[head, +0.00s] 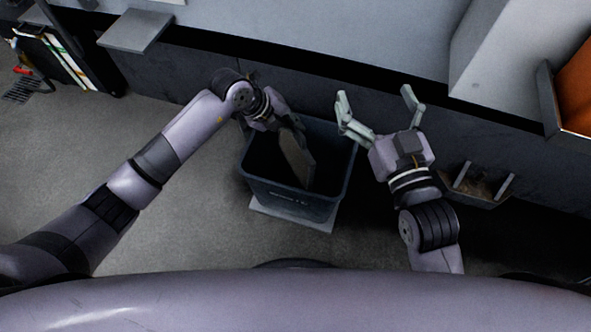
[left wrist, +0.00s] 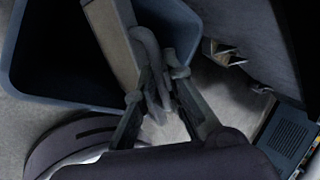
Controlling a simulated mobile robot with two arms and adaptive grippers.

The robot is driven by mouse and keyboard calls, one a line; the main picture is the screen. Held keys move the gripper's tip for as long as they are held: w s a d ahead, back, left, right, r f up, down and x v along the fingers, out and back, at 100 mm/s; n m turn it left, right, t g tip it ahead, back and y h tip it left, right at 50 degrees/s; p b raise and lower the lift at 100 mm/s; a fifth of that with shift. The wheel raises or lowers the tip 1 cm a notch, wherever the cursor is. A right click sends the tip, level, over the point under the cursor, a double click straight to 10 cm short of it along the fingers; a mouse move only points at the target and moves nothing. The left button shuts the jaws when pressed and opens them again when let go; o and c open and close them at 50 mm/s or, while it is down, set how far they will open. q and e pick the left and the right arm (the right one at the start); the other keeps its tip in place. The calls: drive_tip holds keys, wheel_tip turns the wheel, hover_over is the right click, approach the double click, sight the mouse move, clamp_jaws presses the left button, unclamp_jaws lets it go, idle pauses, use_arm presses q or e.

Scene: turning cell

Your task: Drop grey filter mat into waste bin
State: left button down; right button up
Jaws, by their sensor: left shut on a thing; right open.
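The grey filter mat (head: 297,155) is a flat grey panel, held on edge over the opening of the waste bin (head: 290,198). The bin is a dark blue-grey open box with lettering on its front, standing on a pale base. My left gripper (head: 294,124) is shut on the mat's upper end; its fingers are partly hidden in the head view. In the left wrist view the fingers (left wrist: 157,85) close on the mat (left wrist: 113,38), which extends over the bin (left wrist: 70,101). My right gripper (head: 380,112) is open and empty, right of the bin.
A grey machine front (head: 330,40) runs along the back. A small tray (head: 476,188) sits at the right, and an orange panel (head: 575,90) is at the far right edge. A grey ledge (head: 137,32) juts out at upper left.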

use_arm(q)
drive_tip(key=c, duration=1.6)
unclamp_jaws()
drive_tip(key=v, duration=1.2)
